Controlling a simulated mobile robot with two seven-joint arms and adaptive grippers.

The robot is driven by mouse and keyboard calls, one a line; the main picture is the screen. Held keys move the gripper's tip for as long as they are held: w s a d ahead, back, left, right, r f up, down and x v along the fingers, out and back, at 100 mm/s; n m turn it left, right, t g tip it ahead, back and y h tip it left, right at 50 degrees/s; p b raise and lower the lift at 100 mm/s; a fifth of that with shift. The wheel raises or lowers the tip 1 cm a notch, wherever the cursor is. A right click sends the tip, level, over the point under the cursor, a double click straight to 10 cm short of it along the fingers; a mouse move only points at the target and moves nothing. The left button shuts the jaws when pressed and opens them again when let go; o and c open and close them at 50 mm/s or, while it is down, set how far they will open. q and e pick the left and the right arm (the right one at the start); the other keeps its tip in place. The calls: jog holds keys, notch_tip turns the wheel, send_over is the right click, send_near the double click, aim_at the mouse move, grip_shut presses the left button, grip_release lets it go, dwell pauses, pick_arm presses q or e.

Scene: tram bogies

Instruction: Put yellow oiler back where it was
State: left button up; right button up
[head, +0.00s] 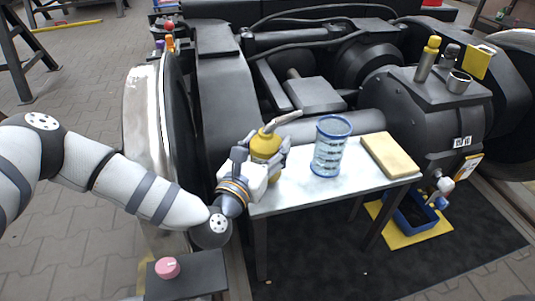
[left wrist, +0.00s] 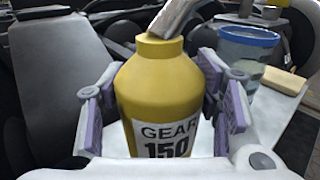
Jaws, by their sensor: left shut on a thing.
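The yellow oiler (head: 265,144) with a grey spout is upright at the left end of the small white table (head: 290,190). In the left wrist view the oiler (left wrist: 158,95) fills the middle and shows a label reading GEAR 150. My left gripper (head: 262,160) is shut on its body, with the finger pads (left wrist: 225,95) on both sides. I cannot tell whether the oiler's base touches the table. My right gripper is not in view.
A clear jar with blue rims (head: 332,146) stands right of the oiler, and a tan block (head: 390,155) lies at the table's right end. The dark bogie (head: 310,90) rises behind. A blue bin (head: 412,212) sits on a yellow mat below right.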

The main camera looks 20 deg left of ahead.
pick_arm(q)
jog(key=shift+f, duration=0.9)
jog(key=shift+f, duration=0.2)
jog(key=o, duration=1.5)
jog(key=shift+s, duration=0.1)
jog(key=shift+r, duration=0.1)
jog(key=shift+s+r, duration=0.15)
jog(key=shift+s, duration=0.05)
jog(key=s, duration=0.4)
jog(key=s+p, duration=0.1)
jog(key=s, duration=0.2)
jog(key=s+a, duration=0.1)
jog(key=s, duration=0.3)
jog(key=shift+s+p, duration=0.3)
